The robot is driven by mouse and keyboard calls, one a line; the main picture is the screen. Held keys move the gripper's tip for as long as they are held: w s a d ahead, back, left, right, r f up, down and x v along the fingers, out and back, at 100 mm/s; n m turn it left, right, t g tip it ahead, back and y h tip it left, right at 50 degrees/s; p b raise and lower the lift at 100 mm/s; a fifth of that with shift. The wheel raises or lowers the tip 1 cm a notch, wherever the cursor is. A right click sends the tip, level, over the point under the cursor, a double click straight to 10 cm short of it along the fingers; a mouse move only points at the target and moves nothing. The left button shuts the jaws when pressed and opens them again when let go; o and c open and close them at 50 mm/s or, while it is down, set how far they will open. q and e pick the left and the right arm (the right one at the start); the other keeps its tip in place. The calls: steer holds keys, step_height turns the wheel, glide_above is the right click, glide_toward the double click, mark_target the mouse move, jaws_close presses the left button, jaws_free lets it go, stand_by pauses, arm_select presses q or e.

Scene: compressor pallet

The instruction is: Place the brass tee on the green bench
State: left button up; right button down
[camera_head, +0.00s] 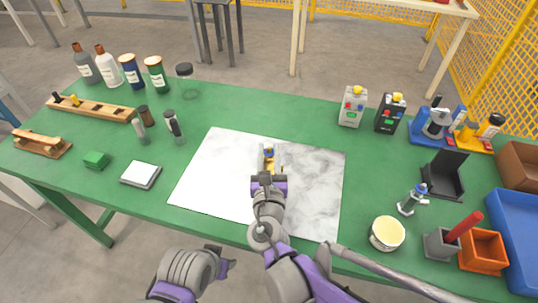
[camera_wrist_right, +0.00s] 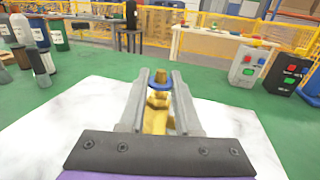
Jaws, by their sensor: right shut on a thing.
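My right gripper (camera_head: 268,172) is shut on the brass tee (camera_head: 268,158), a small yellow-gold piece with a blue band, over the white marbled sheet. In the right wrist view the brass tee (camera_wrist_right: 156,110) stands between the two grey fingers (camera_wrist_right: 157,100), its blue band and brown-gold tip near the fingertips. I cannot tell whether the tee touches the sheet. The green bench (camera_head: 130,190) spreads all around the sheet. My left arm shows low in the head view, with its gripper (camera_head: 226,264) partly seen in front of the bench; its jaws are not clear.
The white marbled sheet (camera_head: 210,180) covers the bench's middle. Bottles (camera_head: 107,68) and jars stand at the back left. Two switch boxes (camera_head: 352,106) stand at the back right. A cream tub (camera_head: 387,233), grey pot and orange box (camera_head: 482,250) are at the right front. Bare bench lies behind the sheet.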

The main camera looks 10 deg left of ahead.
steer(key=shift+f, duration=0.3)
steer(key=c, duration=1)
jaws_free()
steer(key=shift+f, duration=0.1)
steer(key=o, duration=0.4)
steer(key=shift+r, duration=0.3)
steer(key=p+v, duration=0.1)
steer(key=v, duration=1.1)
